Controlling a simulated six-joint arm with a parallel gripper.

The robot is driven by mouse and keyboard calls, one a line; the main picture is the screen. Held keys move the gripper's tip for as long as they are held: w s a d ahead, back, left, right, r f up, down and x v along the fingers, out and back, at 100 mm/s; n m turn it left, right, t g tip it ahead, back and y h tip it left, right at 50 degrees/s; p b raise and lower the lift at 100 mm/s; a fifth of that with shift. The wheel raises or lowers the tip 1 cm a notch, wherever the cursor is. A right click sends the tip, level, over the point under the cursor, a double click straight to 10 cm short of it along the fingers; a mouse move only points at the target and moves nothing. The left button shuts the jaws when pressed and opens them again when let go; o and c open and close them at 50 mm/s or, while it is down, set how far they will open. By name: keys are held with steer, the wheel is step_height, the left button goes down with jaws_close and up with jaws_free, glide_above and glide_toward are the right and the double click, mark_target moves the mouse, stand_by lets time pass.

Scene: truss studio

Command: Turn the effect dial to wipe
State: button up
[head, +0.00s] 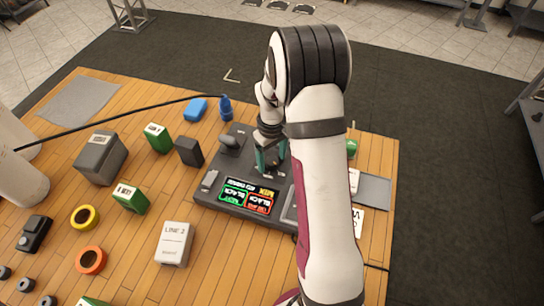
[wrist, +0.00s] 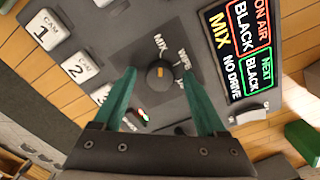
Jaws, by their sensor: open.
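The effect dial (wrist: 160,73) is a round black knob with a yellow mark, on a dark plate of the switcher panel (head: 208,195). In the wrist view the labels MIX (wrist: 160,43) and WIPE (wrist: 184,59) stand beside it; a third label is partly hidden. My gripper (wrist: 163,80) is open, with one green finger on each side of the dial; I cannot tell whether they touch it. In the head view my gripper (head: 270,158) is over the panel and hides the dial. The panel screen (wrist: 240,45) reads ON AIR BLACK, NEXT BLACK, MIX and NO DRIVE.
CAM buttons (wrist: 48,30) sit left of the dial in the wrist view. A lever (head: 230,145) rises at the panel's back left. A blue bottle (head: 225,108), a dark box (head: 189,151) and a LINE 2 box (head: 174,243) stand around the panel. A black cable crosses the table.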

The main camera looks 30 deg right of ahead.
jaws_close()
steer(key=shift+m, duration=0.3)
steer(key=m, duration=0.5)
steer(key=shift+m, duration=0.4)
steer(key=m, duration=0.5)
steer(key=shift+m, duration=0.3)
stand_by(0.4)
jaws_free()
